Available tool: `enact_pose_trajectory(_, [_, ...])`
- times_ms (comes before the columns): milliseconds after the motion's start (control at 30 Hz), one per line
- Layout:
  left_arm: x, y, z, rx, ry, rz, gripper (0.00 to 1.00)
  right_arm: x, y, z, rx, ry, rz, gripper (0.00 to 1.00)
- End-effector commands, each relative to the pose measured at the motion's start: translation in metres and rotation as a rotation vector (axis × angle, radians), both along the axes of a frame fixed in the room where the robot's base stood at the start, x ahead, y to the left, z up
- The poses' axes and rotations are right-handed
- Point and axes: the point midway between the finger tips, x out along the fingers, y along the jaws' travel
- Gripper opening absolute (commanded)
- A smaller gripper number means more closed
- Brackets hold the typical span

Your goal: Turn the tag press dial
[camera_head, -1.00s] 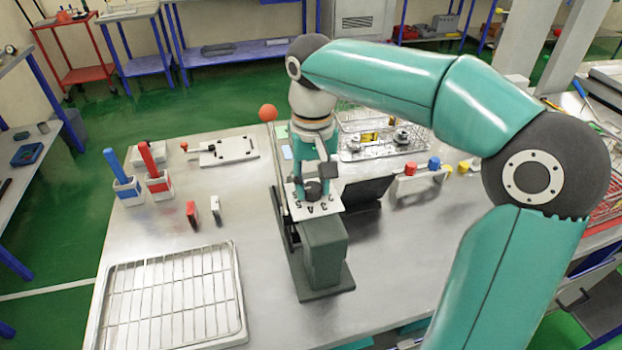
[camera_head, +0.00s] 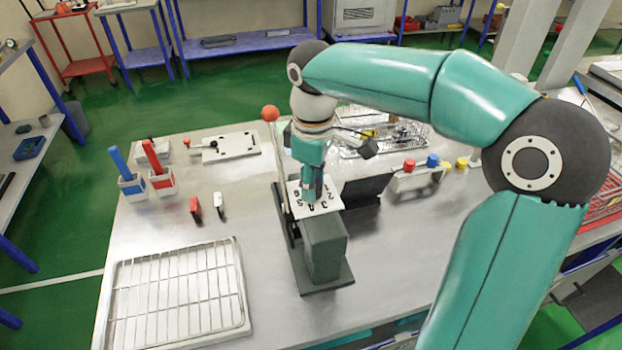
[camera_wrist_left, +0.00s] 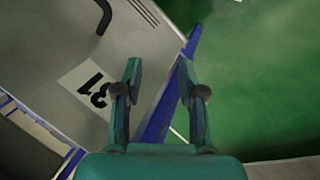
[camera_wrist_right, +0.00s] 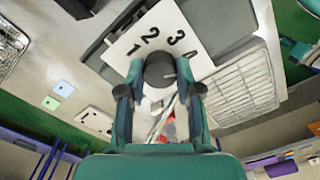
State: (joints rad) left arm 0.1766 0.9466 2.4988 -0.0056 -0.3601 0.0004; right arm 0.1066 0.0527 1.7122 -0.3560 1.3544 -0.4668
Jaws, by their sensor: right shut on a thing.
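The tag press (camera_head: 326,248) is a dark grey block on a base plate in the middle of the table. Its white number plate (camera_head: 327,203) lies on top, and the digits also show in the right wrist view (camera_wrist_right: 176,22). The dark round dial (camera_wrist_right: 160,68) sits at the plate and is mostly hidden by my gripper in the head view. My right gripper (camera_head: 311,190) points down over the plate, shut on the dial, with one finger on each side. My left gripper (camera_wrist_left: 159,76) is open and empty, seen only in its wrist view.
A lever with an orange ball (camera_head: 270,113) rises at the press's left. A wire rack tray (camera_head: 238,260) lies front left. Red and blue handled tools (camera_head: 152,157) stand in holders at the left. A stand with coloured knobs (camera_head: 418,180) is to the right.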

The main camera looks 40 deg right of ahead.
Motion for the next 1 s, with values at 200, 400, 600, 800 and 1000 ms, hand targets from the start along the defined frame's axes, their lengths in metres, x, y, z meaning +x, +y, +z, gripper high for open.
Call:
enact_pose_trajectory(200, [0.000,0.000,0.006,0.000,0.000,0.000,0.40,0.002,0.000,0.003,-0.001,-0.011,0.205,0.00])
enact_pose_trajectory(400, [0.000,0.000,0.010,0.000,0.000,0.000,0.40,0.002,0.000,0.003,-0.002,-0.011,0.395,0.00])
enact_pose_trajectory(600, [0.000,0.000,0.014,0.000,0.000,0.000,0.40,0.002,-0.001,0.003,-0.004,-0.012,0.578,0.00])
enact_pose_trajectory(800, [0.000,0.000,0.016,0.000,0.000,0.000,0.40,0.002,-0.001,0.003,-0.005,-0.011,0.730,0.00])
enact_pose_trajectory(1000, [0.000,0.000,0.018,0.000,0.000,0.000,0.40,0.003,-0.001,0.003,-0.007,-0.012,0.833,0.00])
